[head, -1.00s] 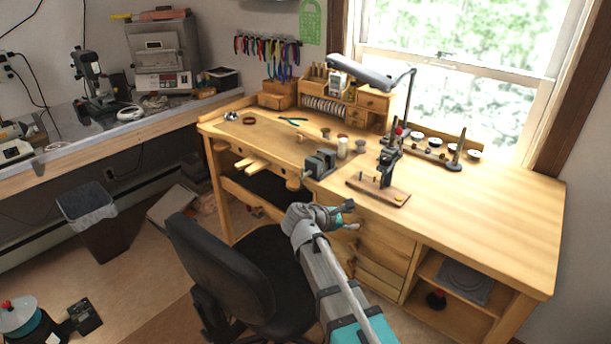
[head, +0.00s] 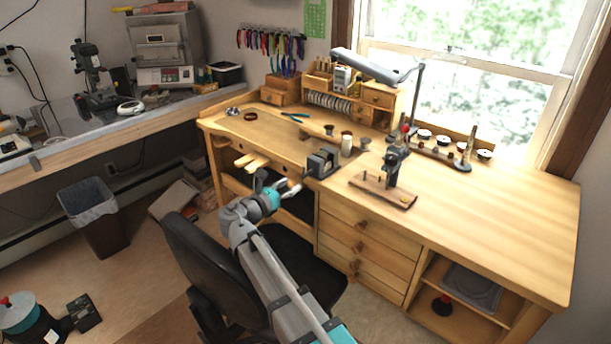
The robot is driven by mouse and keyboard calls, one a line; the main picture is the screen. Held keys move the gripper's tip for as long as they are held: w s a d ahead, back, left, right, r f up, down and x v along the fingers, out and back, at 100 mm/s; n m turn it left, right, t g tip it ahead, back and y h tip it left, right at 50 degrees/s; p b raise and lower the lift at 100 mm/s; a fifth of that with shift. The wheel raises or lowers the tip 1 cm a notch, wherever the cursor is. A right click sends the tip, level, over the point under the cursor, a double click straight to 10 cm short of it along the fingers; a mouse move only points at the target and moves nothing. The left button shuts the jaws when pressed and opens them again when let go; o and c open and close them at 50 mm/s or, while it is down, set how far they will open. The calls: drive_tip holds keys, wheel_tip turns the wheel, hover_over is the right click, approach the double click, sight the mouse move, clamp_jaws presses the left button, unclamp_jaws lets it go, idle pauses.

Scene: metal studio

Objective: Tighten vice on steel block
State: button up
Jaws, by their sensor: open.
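The vice (head: 322,162) is a small dark grey block-like tool at the front edge of the wooden workbench (head: 480,215), left of its middle. At this size I cannot make out a separate steel block, the jaw gap or the handle. My gripper (head: 281,184) is open and empty. In the picture it lies just left of and below the vice, in front of the bench edge, apart from the vice as far as I can tell.
A black chair (head: 215,265) stands under my arm in front of the bench. A small press on a wooden base (head: 383,190) is right of the vice. The right bench top is clear.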

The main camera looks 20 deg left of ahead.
sight(306, 173)
drive_tip(key=shift+x, duration=3.75)
clamp_jaws()
